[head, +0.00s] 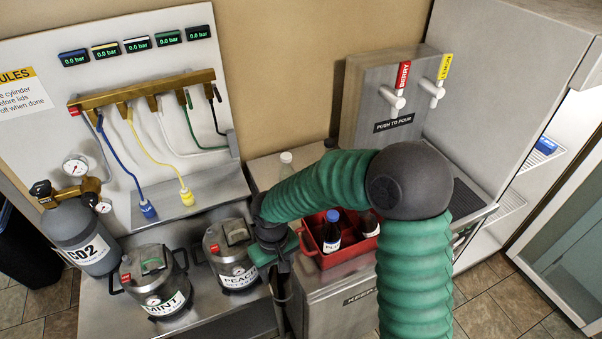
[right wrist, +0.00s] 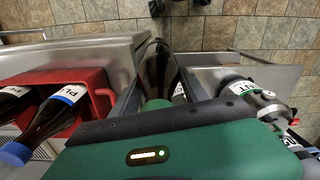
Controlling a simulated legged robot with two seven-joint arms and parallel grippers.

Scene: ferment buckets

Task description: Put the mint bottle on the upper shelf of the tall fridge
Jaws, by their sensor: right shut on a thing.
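My right gripper (head: 276,258) points down between the peach keg and the red crate. In the right wrist view its jaws (right wrist: 158,98) are shut on a dark bottle with a green cap (right wrist: 155,104), seen from above; its label is mostly hidden, so I cannot read a name. In the head view the arm and gripper largely hide this bottle. The tall fridge (head: 520,140) stands at the right with its interior showing. Its upper shelf (head: 540,162) carries a blue-and-white item, and a lower shelf (head: 508,205) shows beneath. My left gripper is not in view.
A red crate (head: 308,242) holds a blue-capped bottle (head: 332,232) and another dark bottle. Mint keg (head: 160,285), peach keg (head: 232,262) and CO2 cylinder (head: 82,240) stand left. The tap tower (head: 380,110) is behind. A glass door (head: 570,240) stands open at right.

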